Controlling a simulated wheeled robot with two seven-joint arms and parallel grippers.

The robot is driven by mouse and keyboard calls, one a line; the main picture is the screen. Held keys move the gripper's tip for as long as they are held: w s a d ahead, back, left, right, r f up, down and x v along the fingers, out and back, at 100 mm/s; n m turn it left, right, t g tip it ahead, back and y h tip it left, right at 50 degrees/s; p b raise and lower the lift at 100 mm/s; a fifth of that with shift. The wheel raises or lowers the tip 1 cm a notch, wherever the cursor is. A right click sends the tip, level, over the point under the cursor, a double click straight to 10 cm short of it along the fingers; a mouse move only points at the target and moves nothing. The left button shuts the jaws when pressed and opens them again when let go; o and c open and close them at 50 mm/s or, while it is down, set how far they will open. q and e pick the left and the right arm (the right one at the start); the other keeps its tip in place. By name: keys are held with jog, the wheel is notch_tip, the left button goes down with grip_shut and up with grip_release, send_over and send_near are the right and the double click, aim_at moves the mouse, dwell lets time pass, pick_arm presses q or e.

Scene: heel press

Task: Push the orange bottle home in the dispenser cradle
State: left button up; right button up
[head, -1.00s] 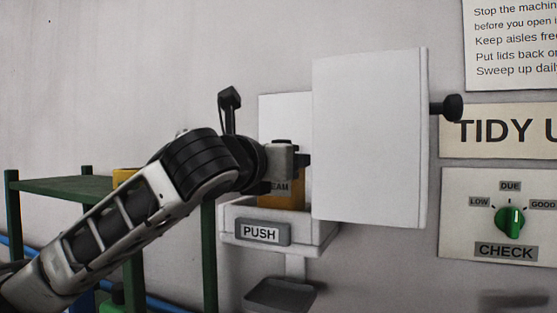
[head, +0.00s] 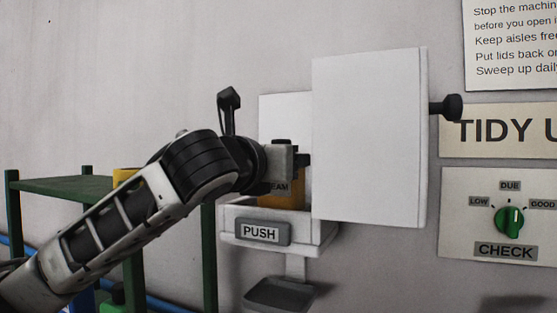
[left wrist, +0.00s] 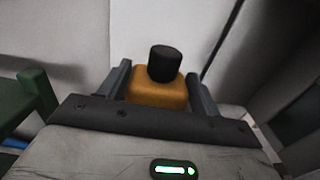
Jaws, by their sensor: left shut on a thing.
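The orange bottle (head: 284,200) stands in the dispenser cradle (head: 322,236), partly hidden behind my left gripper and the white cover. Part of its label shows below the gripper. In the left wrist view the bottle's orange shoulder (left wrist: 158,88) and black cap are between the two fingers. My left gripper (head: 303,160) is shut on the bottle; it also shows in the left wrist view (left wrist: 160,95). Whether the bottle's base is fully seated is hidden by the cradle's front wall. My right gripper is not in view.
The open white cover (head: 368,140) with a black knob (head: 452,106) stands just right of the gripper. A PUSH plate (head: 262,233) is on the cradle front, with a grey drip tray (head: 280,294) below. A green shelf (head: 65,188) is at left, and a CHECK dial (head: 509,220) at right.

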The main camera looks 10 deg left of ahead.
pick_arm(q)
jog(key=shift+d+f, duration=0.1)
jog(key=shift+f, duration=0.25)
jog(key=o, duration=1.4)
jog(key=shift+r, duration=0.1)
jog(key=shift+r, duration=3.65)
